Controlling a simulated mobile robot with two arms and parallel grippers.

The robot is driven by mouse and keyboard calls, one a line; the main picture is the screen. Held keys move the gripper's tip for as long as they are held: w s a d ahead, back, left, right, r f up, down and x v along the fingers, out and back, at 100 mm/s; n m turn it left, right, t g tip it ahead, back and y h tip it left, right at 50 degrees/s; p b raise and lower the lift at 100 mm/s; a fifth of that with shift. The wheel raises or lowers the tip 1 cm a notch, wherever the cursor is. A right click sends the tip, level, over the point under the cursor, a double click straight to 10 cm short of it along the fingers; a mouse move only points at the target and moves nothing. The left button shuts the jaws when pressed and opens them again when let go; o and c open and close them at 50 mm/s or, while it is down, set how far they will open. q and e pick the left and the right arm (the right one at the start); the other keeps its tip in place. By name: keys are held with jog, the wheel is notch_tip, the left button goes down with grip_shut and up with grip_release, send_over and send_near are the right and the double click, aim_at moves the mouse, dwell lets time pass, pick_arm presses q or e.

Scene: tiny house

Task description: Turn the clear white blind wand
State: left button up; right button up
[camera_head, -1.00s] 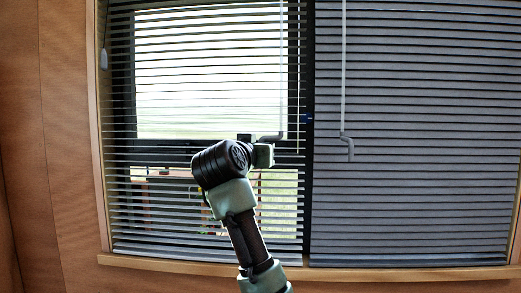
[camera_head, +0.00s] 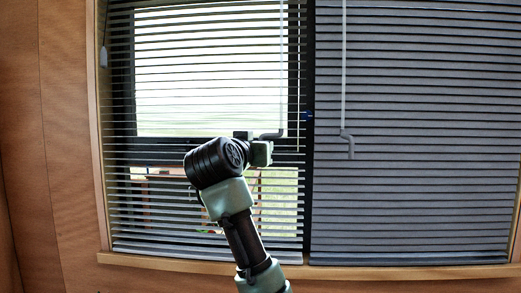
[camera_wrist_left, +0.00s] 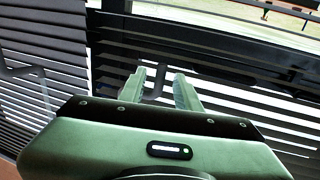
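The left blind's clear white wand (camera_head: 283,85) hangs straight down over the slats in the head view. Its bent grey crank end (camera_head: 270,136) lies just above my left gripper (camera_head: 261,150). In the left wrist view my left gripper (camera_wrist_left: 161,82) is open, its two green fingers apart. The crank end (camera_wrist_left: 156,88) shows in the gap between them, seemingly without contact; its depth is hard to judge. The fingertips are mostly hidden in the head view. My right gripper is not in view.
The left blind (camera_head: 125,215) has open slats with a bright window behind. The right blind (camera_head: 430,130) looks closed, with a second wand (camera_head: 343,75) in front of it. A wooden sill (camera_head: 180,265) runs below; a cord tassel (camera_head: 103,58) hangs at upper left.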

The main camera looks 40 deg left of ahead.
pick_arm(q)
jog(key=b+v, duration=0.1)
jog(key=v, duration=0.5)
dwell(0.3)
